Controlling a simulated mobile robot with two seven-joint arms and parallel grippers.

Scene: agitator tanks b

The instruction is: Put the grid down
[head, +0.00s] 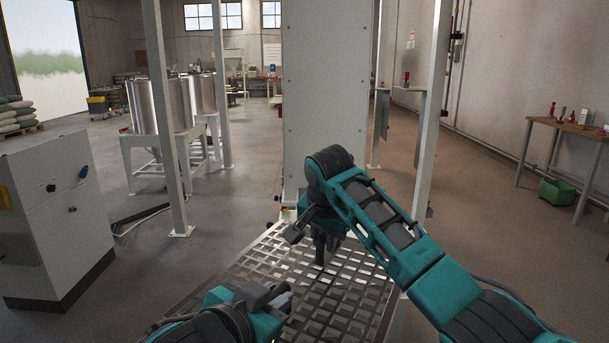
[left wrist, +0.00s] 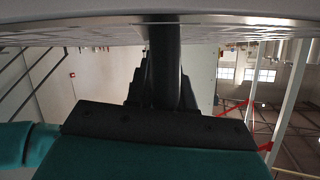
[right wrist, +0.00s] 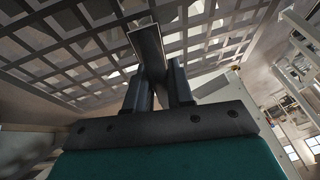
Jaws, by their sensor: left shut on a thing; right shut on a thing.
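The grid (head: 340,292) is a grey metal lattice lying roughly level in front of me in the head view. Its lattice also fills the upper left of the right wrist view (right wrist: 62,52). In the left wrist view its pale edge (left wrist: 80,36) runs across the top. My left gripper (head: 281,298) is shut on the grid at its near left part, with a dark upright bar between the fingers. My right gripper (head: 319,250) is shut on a flat dark piece of the grid towards its far side. What lies directly beneath the grid is mostly hidden.
A tall pale panel (head: 325,90) stands just beyond the grid, with white posts (head: 433,110) around it. A grey control cabinet (head: 52,215) stands at left. Steel tanks (head: 165,106) are further back. A wooden table (head: 565,130) stands at right. Floor is open on both sides.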

